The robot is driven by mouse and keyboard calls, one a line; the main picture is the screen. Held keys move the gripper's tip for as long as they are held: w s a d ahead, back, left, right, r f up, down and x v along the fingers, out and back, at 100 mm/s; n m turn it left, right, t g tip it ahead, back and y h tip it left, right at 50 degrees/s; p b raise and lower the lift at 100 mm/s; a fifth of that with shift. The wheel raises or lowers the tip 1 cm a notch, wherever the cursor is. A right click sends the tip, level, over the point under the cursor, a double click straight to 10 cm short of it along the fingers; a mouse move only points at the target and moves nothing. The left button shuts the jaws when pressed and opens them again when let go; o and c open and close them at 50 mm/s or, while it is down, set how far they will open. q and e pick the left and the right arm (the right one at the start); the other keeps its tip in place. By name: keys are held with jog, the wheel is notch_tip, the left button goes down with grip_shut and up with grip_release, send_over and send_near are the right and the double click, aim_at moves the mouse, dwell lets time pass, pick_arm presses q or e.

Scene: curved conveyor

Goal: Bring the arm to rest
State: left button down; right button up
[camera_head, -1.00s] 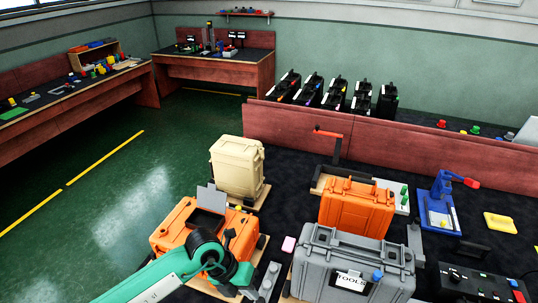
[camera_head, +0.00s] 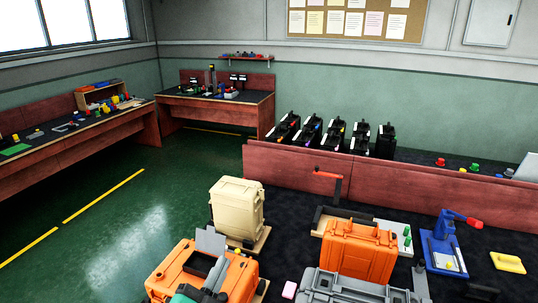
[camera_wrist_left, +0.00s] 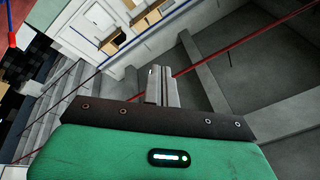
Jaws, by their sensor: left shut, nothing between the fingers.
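My left gripper shows in the left wrist view (camera_wrist_left: 162,88), its two grey fingers together with nothing between them. Behind the fingers are blurred grey ledges, a red line and a pale wall area. My right gripper is in neither view.
A beige case (camera_head: 237,207) stands behind the orange case. A second orange case (camera_head: 357,250) and a grey case (camera_head: 340,287) stand to the right. A red partition (camera_head: 440,195) runs behind them. Green floor (camera_head: 120,225) is open at the left.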

pick_arm(q)
jog(key=s+a+f+n+g+y, duration=0.2)
jog(key=a+f+n+g+y, duration=0.1)
jog(key=a+f+n+y, duration=0.25)
jog(key=s+a+f+n+g+y, duration=0.3)
jog(key=a+f+n+y, duration=0.15)
jog(key=f, duration=0.25)
jog(key=s+a+f+n+g+h, duration=0.1)
jog(key=s+f+g, duration=0.45)
jog(key=s, duration=0.35)
jog(key=s+a+f+g+h, duration=0.1)
jog(key=s+a+f+g, duration=0.1)
jog(key=s+f+g, duration=0.55)
notch_tip(320, 180, down, 32)
jog(key=s+t+b, duration=0.1)
jog(key=s+b, duration=0.1)
jog(key=b, duration=0.1)
jog(key=s+a+f+g+b, duration=0.1)
jog(key=s+a+f, duration=0.2)
jog(key=s+f, duration=1.6)
notch_tip(320, 180, down, 2)
jog(key=shift+s+f+b, duration=0.15)
jog(key=shift+f+b, duration=0.05)
jog(key=shift+b, duration=0.1)
